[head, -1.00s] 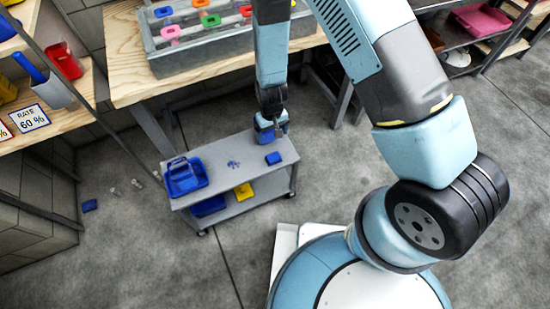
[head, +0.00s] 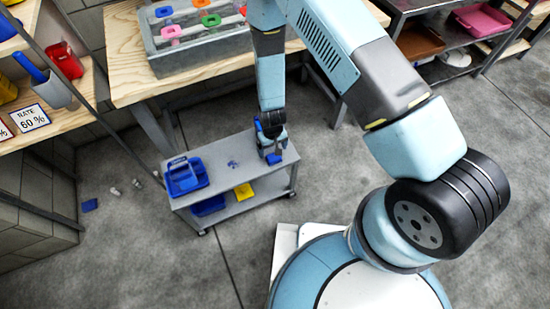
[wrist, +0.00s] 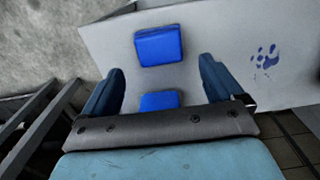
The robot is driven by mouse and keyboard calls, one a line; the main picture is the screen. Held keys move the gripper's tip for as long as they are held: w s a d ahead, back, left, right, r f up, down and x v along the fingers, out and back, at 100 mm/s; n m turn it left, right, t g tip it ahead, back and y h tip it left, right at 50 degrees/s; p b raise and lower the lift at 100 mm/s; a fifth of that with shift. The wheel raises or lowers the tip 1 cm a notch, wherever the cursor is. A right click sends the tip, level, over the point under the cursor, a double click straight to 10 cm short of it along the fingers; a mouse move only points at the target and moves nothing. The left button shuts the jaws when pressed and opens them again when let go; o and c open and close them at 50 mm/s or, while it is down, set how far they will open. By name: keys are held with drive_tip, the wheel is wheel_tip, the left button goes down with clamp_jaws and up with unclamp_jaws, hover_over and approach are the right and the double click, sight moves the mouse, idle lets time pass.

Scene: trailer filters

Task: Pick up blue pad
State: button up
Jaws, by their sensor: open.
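A blue pad (head: 274,158) lies flat near the right end of a grey cart's top (head: 226,150). It also shows in the wrist view (wrist: 158,46), ahead of the fingertips. A second blue piece (wrist: 158,101) shows nearer the palm in the wrist view, partly hidden by the gripper's body. My gripper (head: 271,150) points down over the right end of the cart. In the wrist view my gripper (wrist: 161,68) is open, its blue fingers wide apart and empty. The gap between fingers and cart top is hard to judge.
A blue caddy (head: 187,178) stands on the cart's left end, and a yellow item (head: 244,191) lies on its lower shelf. A wooden bench (head: 125,70) with a grey crate (head: 200,52) stands behind. Small items, including a blue one (head: 90,205), lie on the floor at left.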

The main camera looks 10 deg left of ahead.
sight(273, 154)
drive_tip(key=shift+s+f, duration=0.1)
drive_tip(key=shift+f, duration=1.6)
drive_tip(key=c, duration=1.2)
drive_tip(key=shift+r, duration=0.1)
